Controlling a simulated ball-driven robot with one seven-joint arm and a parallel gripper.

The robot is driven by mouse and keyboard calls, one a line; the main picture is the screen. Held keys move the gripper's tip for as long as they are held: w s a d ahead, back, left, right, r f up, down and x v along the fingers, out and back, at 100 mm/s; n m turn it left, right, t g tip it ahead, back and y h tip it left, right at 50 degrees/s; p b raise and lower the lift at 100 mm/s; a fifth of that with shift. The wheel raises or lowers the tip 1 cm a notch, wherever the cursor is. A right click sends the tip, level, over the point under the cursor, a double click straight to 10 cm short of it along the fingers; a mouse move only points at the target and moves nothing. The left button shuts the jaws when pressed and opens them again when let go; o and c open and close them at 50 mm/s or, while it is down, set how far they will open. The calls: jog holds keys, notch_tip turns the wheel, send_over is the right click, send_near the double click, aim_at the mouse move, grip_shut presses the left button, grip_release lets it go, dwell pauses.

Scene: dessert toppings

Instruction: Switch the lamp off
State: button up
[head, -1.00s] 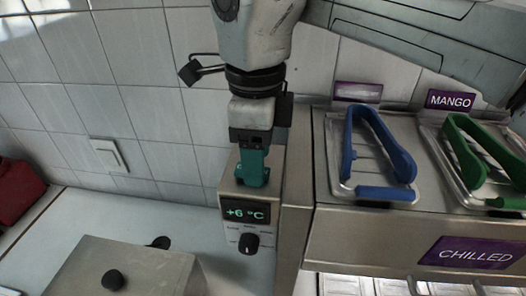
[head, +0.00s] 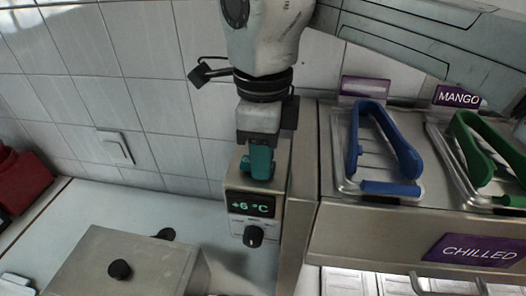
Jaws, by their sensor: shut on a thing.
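My gripper (head: 259,150) points down above the control box at the centre. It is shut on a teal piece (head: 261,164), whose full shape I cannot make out. A white wall switch plate (head: 114,148) sits on the tiled wall to the left, well apart from my gripper. Whether it works the lamp cannot be told. No lamp itself shows in the head view.
The metal control box (head: 236,181) has a +6 °C display (head: 250,204) and a black knob (head: 253,236). Right stands the chilled counter (head: 380,229) with blue tongs (head: 385,150) and green tongs (head: 480,150). A lidded metal container (head: 90,262) stands lower left, a red object (head: 22,178) far left.

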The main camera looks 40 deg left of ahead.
jog(key=shift+s+a+r+t+h+p, duration=0.15)
jog(key=shift+a+r+t+h+p, duration=0.2)
jog(key=shift+h+p, duration=0.65)
grip_shut()
jog(key=shift+a+f+t+h+p, duration=0.1)
jog(key=shift+f+t+h+p, duration=0.1)
jog(key=shift+t+h+p, duration=0.7)
jog(key=shift+g+y, duration=0.25)
jog(key=shift+y, duration=0.05)
jog(key=o, duration=1)
grip_release()
jog(key=shift+p+v, duration=1.85)
jog(key=shift+v, duration=3.5)
jog(key=shift+s, duration=0.1)
